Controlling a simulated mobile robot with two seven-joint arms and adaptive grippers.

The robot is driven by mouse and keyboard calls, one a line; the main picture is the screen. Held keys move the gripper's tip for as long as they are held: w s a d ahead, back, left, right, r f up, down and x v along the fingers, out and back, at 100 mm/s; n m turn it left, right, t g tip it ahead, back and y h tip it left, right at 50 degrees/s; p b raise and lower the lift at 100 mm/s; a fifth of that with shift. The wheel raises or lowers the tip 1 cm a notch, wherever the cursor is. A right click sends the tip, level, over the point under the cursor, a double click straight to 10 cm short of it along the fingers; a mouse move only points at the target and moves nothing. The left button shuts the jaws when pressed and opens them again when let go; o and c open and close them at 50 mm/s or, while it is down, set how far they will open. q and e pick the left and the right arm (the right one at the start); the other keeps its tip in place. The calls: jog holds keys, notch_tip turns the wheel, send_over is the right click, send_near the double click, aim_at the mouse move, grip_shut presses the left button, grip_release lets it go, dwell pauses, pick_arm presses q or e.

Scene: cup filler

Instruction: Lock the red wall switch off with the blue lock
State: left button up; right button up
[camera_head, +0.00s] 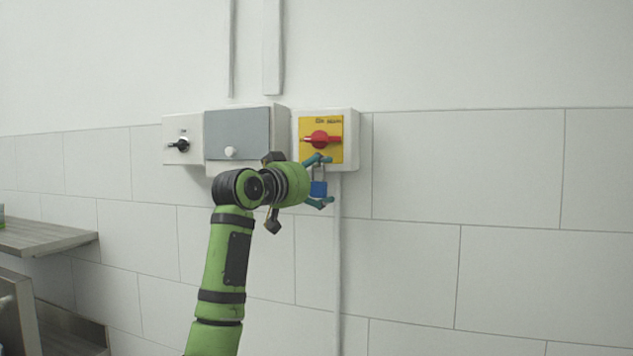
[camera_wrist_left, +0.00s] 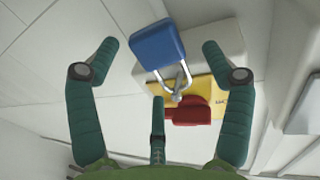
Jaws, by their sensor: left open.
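The red wall switch (camera_head: 322,139) has a red handle lying roughly level on a yellow plate (camera_head: 336,155). The red handle (camera_wrist_left: 190,110) and part of the yellow plate (camera_wrist_left: 198,88) also show in the left wrist view. The blue lock (camera_head: 318,188) hangs just below the handle, body down. In the left wrist view the shackle of the blue lock (camera_wrist_left: 157,46) meets a small grey part at the plate; whether it is closed is unclear. My left gripper (camera_head: 326,181) is open, its fingers spread above and below the lock, apparently clear of it. My right gripper is not in view.
A grey-fronted box (camera_head: 237,132) and a small white box with a black knob (camera_head: 181,144) are on the wall left of the switch. A conduit (camera_head: 337,260) runs down below the switch. A metal shelf (camera_head: 45,236) stands at far left. The wall to the right is clear.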

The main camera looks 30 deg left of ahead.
pick_arm(q)
jog(key=s, duration=1.2)
jog(key=shift+a+f, duration=0.1)
